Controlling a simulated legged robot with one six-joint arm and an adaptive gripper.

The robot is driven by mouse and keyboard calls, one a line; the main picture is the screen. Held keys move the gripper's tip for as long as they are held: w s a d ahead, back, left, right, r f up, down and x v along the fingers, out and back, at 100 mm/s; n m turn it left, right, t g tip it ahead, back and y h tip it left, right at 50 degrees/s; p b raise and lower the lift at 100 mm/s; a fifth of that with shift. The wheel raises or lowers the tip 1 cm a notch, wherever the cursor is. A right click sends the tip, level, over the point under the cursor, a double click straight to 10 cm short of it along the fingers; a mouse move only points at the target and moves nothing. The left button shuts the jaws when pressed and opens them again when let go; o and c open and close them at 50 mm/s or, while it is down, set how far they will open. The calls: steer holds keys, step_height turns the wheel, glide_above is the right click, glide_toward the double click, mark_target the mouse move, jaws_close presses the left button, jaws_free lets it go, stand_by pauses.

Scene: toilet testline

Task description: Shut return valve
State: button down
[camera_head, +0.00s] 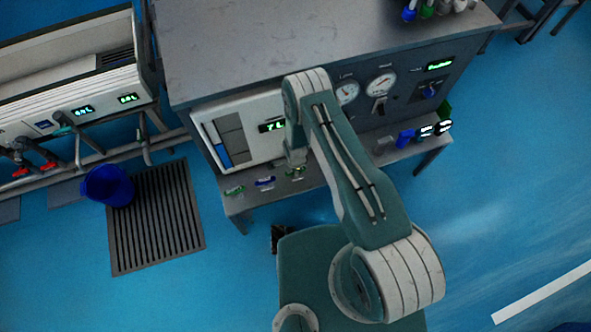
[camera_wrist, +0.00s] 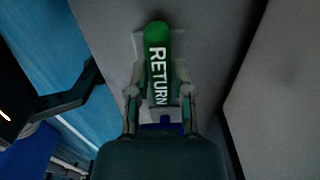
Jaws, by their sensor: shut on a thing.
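The return valve shows in the wrist view as a green handle (camera_wrist: 157,50) with "RETURN" in white letters. It lies between the two fingers of my gripper (camera_wrist: 159,95), which is shut on it. The handle points away from the gripper along the grey surface. In the head view my gripper (camera_head: 296,158) reaches down to the front ledge of the bench, at a small green handle (camera_head: 298,172). My arm and fingers partly hide the spot there.
On the same ledge are a blue handle (camera_head: 265,181) and another green handle (camera_head: 234,190). A white panel (camera_head: 245,135) with a display stands behind. Pressure gauges (camera_head: 380,84) are to the right. A blue bucket (camera_head: 108,186) and a floor grate (camera_head: 155,220) are at left.

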steer(key=c, duration=0.5)
jaws_free()
steer(key=shift+a, duration=0.15)
step_height(320, 180, up, 12)
steer(key=shift+f, duration=0.1)
stand_by(0.3)
